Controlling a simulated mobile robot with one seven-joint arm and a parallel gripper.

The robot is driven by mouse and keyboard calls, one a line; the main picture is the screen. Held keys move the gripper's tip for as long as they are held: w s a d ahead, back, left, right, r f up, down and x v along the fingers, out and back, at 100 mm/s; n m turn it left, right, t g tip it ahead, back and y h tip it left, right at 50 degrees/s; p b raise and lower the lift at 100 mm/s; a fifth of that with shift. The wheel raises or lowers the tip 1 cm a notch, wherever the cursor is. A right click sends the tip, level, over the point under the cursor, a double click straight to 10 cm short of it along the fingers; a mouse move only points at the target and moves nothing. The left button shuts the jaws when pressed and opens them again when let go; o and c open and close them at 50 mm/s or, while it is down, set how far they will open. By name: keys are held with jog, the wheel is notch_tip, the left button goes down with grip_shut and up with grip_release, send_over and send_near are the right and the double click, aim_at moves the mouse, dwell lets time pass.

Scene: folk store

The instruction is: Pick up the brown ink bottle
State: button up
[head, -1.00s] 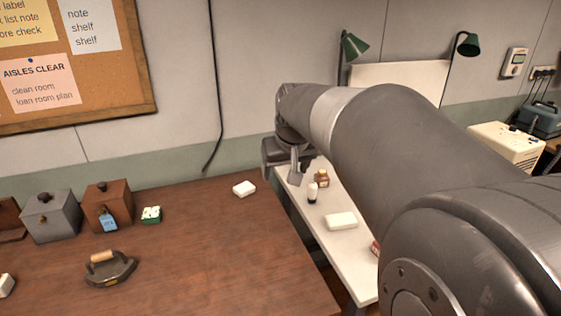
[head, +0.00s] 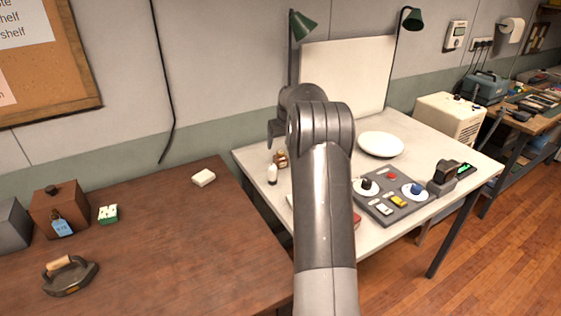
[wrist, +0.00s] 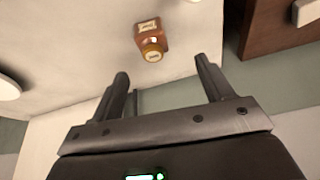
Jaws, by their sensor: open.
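In the head view my gripper (head: 272,134) is partly hidden by my wrist and sits above the bottle, near the back of the table.
The white table (head: 440,145) also holds a white plate (head: 381,145) and a grey control panel (head: 385,207) to the right. A brown wooden table (head: 180,245) stands at the left, with a white block (head: 204,178). A white backboard (head: 350,75) and green lamps stand behind.

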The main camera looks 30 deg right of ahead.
aim_at(281, 155)
jog(key=x, duration=0.4)
jog(key=d+x, duration=0.1)
jog(key=x, duration=0.7)
jog(key=shift+d+f, duration=0.1)
jog(key=shift+d, duration=0.2)
jog(key=shift+c, duration=0.4)
jog(key=c, duration=1.1)
